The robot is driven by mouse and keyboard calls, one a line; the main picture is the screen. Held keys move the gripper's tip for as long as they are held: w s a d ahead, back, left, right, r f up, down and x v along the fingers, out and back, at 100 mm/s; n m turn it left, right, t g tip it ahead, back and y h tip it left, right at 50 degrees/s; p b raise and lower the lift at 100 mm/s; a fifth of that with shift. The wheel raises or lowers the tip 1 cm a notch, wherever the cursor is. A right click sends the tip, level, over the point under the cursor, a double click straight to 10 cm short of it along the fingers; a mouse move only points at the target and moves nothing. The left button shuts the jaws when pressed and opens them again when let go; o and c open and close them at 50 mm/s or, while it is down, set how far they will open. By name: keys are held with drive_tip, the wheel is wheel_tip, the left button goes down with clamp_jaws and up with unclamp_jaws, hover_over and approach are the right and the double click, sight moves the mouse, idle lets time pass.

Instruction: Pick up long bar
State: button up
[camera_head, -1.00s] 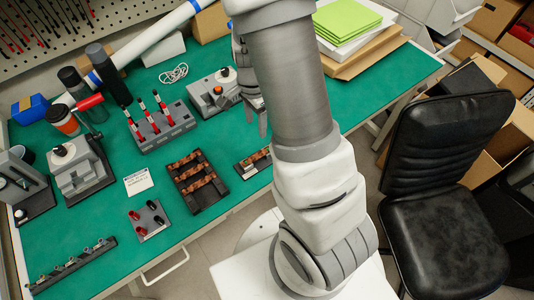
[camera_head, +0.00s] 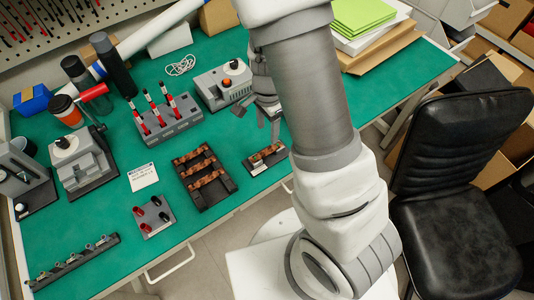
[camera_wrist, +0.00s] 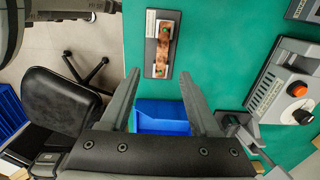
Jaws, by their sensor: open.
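A copper bar (camera_head: 264,155) lies on a small dark holder (camera_head: 253,171) near the bench's front edge. In the wrist view the bar (camera_wrist: 164,46) shows green spots at its ends, and its holder (camera_wrist: 150,24) has a label strip. A dark rack (camera_head: 189,184) to its left in the head view holds several more copper bars (camera_head: 205,178). I cannot tell by name which is the long bar. My gripper (camera_head: 258,115) is open and empty above the bench. In the wrist view the spread fingertips of my gripper (camera_wrist: 160,76) point toward the small holder, apart from it.
A grey box with an orange button (camera_head: 225,84) stands behind the holder. A grey stand with red-handled tools (camera_head: 168,121) is further left. A blue bin (camera_wrist: 162,116) shows between my fingers in the wrist view. A black chair (camera_head: 452,150) stands right of the bench.

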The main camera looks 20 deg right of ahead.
sight(267, 152)
drive_tip(key=f, duration=0.3)
drive_tip(key=f+b, duration=0.1)
drive_tip(key=f, duration=0.2)
drive_tip(key=f+b, duration=0.1)
drive_tip(key=f, duration=0.3)
drive_tip(key=shift+w, duration=0.25)
drive_tip(key=shift+f+b, duration=0.2)
drive_tip(key=shift+b, duration=0.2)
drive_tip(key=shift+c, duration=0.3)
clamp_jaws()
